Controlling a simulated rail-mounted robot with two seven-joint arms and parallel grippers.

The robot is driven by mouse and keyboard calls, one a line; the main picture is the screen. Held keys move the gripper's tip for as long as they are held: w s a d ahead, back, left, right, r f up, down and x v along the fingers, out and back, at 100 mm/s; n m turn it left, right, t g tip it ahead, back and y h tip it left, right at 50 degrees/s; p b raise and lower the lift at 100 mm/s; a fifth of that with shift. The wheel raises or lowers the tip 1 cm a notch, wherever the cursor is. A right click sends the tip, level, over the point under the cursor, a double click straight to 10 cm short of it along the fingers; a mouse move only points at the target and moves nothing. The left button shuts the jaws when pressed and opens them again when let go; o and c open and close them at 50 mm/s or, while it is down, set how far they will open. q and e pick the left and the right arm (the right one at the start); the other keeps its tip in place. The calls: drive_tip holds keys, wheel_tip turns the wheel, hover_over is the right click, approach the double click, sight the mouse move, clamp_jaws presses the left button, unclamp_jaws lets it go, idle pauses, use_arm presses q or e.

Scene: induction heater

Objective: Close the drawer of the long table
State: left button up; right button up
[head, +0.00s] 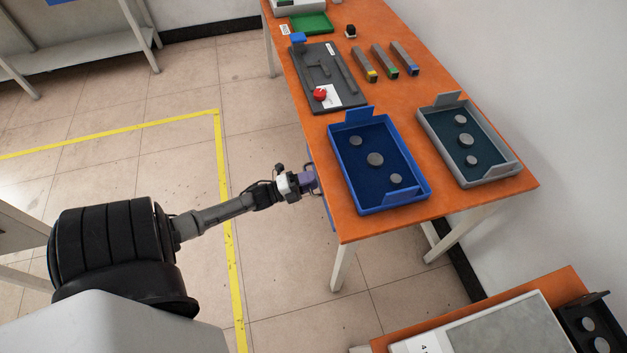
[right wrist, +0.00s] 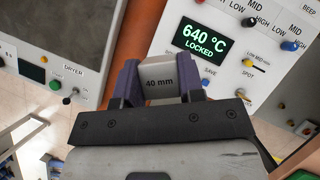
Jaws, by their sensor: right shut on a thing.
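The long orange table (head: 360,222) runs from the front right to the back. Below its left edge a small strip of blue (head: 330,212) shows, which looks like part of the drawer; most of it is hidden by the tabletop and my gripper. My left gripper (head: 309,180) is at the table's left edge, at about the drawer's place. Its fingertips are too small and covered to tell open from shut.
On the table stand a blue tray (head: 424,192) and a grey tray (head: 512,170) with grey discs, a dark board (head: 320,65) and several grey bars (head: 383,63). Floor left of the table is clear. The right wrist view shows a "640 °C LOCKED" panel (right wrist: 225,50) and a dryer panel (right wrist: 75,25).

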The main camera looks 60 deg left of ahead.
use_arm(q)
drive_tip(key=p+v, duration=0.1)
drive_tip(key=v, duration=1.1)
idle(0.5)
